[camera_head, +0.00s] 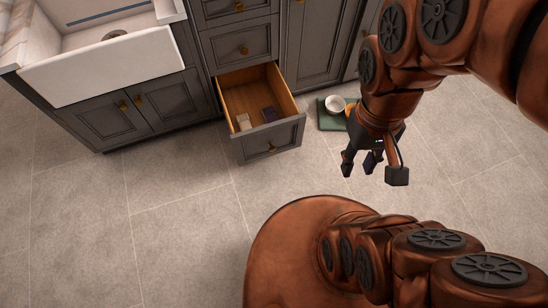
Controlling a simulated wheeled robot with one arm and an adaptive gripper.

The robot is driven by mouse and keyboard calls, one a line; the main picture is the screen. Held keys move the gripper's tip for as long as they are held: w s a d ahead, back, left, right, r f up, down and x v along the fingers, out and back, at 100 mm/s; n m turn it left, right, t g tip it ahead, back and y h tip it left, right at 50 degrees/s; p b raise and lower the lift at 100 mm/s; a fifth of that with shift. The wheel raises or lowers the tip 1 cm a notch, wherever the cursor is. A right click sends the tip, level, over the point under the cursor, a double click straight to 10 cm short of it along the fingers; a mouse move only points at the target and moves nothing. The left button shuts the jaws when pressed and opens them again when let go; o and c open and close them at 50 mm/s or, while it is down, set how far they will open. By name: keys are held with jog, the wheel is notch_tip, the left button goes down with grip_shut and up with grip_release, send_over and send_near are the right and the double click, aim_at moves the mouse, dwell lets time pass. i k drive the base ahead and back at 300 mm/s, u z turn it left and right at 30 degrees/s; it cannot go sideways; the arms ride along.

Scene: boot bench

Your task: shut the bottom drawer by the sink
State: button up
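The bottom drawer (264,138) by the sink stands pulled well out from the grey cabinet, so its wooden inside shows. The white sink (107,65) is to the left of the drawer stack. My gripper (372,168) hangs in the air to the right of the drawer front, apart from it. Its dark fingers are spread and nothing shows between them.
A green mat (327,121) with a white bowl (335,104) lies on the floor to the right of the drawer, partly behind my arm. The drawers above (241,46) and the cabinet doors (150,105) are shut. The tiled floor (140,210) in front is clear.

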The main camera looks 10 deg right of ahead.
aim_at(255, 106)
jog(key=u, duration=0.05)
jog(key=i, duration=0.5)
jog(key=z, duration=1.45)
jog(key=k, duration=1.5)
jog(key=u, duration=1.85)
jog(key=i, duration=0.5)
jog(key=u, duration=0.05)
